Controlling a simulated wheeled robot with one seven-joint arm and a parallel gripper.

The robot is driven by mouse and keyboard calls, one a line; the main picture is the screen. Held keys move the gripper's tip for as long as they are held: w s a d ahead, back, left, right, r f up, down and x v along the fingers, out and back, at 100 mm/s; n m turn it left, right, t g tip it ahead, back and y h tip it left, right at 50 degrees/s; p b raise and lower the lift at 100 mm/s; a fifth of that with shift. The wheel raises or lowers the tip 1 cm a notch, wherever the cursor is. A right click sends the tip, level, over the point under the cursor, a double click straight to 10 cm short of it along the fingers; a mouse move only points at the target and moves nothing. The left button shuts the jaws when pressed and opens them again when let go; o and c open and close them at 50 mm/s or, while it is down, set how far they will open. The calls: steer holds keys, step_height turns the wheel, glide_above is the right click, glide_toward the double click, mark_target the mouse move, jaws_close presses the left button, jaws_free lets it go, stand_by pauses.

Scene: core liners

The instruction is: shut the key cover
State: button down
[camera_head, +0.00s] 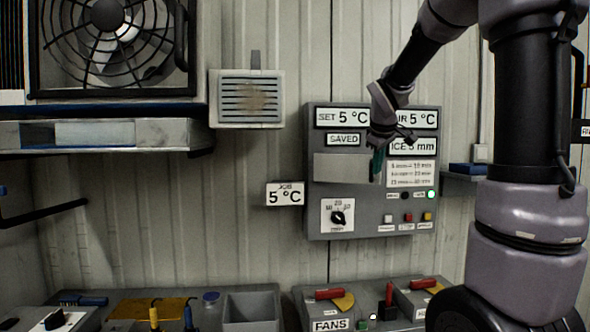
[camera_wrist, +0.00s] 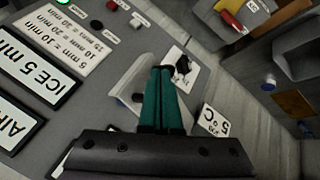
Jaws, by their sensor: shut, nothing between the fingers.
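A grey control panel (camera_head: 312,215) hangs on the wall. A plain pale grey plate (camera_head: 340,168), which looks like the key cover, sits below the SAVED label and above the dial (camera_head: 338,217). Part of this plate (camera_wrist: 131,84) also shows beside the fingers in the wrist view, with a small dark knob-like spot near it. I cannot tell how far it stands open. My gripper (camera_head: 376,167), with teal fingers, is shut and empty in front of the panel, near the plate's right edge. In the wrist view the fingertips (camera_wrist: 162,72) overlap the plate and point towards the dial. Contact is unclear.
Small buttons and a lit green lamp (camera_head: 431,194) sit right of the plate. A JOB 5 °C card (camera_head: 285,194) is left of the panel. Below stand a FANS box (camera_head: 332,325) with red levers and a grey bin (camera_head: 252,308). A vent (camera_head: 247,98) is upper left.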

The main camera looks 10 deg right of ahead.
steer(key=w+d, duration=0.5)
steer(key=w, duration=0.4)
steer(key=shift+w+d, duration=0.3)
steer(key=shift+w, duration=0.1)
